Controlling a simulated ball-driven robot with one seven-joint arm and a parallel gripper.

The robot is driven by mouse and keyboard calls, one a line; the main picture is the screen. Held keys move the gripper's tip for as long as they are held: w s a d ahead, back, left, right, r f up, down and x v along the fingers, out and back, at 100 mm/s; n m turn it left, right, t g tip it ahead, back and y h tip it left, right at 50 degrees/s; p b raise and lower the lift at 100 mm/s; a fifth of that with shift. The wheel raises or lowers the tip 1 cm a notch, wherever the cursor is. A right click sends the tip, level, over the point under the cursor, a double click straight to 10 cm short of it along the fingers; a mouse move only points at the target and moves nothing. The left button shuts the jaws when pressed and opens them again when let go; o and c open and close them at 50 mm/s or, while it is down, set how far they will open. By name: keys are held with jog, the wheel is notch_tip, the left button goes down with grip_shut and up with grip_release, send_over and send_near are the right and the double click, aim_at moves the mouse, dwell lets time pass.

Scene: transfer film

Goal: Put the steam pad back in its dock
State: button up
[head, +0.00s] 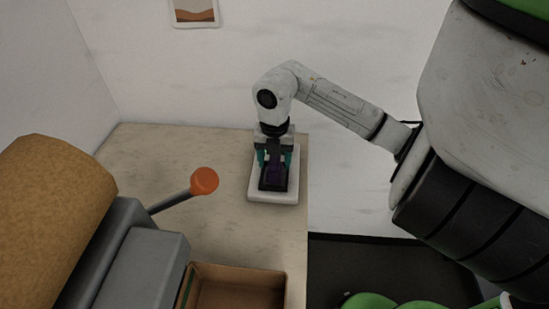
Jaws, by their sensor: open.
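The dock (287,194) is a pale, rounded block with a dark recess, near the right edge of the wooden table. The fingers are open. I cannot tell whether they touch the piece or how deep it sits in the recess.
A grey machine (130,270) with a tan roll (55,205) stands at the left. Its lever with an orange knob (205,181) sticks out toward the dock. An open brown box (236,271) is at the front. The table (165,150) is clear at the back left.

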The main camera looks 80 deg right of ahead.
notch_tip(320, 180, up, 12)
jog(key=b, duration=0.2)
jog(key=shift+b, duration=0.3)
dwell(2.0)
